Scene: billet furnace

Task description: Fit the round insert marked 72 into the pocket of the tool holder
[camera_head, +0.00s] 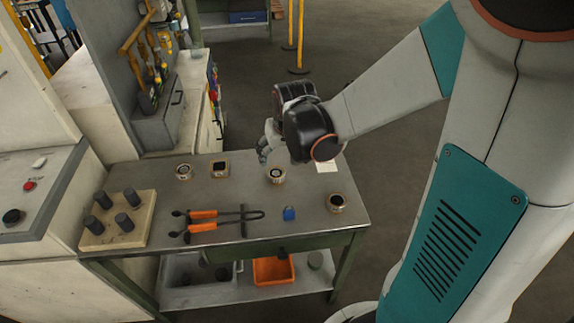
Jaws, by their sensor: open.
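Several small insert-like pieces lie on the grey bench: a round one (184,171) at the back left, a squarish one (220,169) beside it, a round pale-sided one (277,175) near the middle, and a round copper-rimmed one (337,203) at the right. Their markings are too small to read, so I cannot tell which bears 72. I cannot tell for sure which thing is the tool holder or where its pocket is. My gripper (266,149) is open above the back of the bench, behind and slightly left of the middle round piece, apart from it. My wrist partly hides its fingers.
A beige block with several dark pegs (119,220) stands at the bench's left. Orange-handled tongs (204,214) and a small blue piece (289,213) lie at the front. An orange bin (273,270) sits on the lower shelf. Open floor lies right of the bench.

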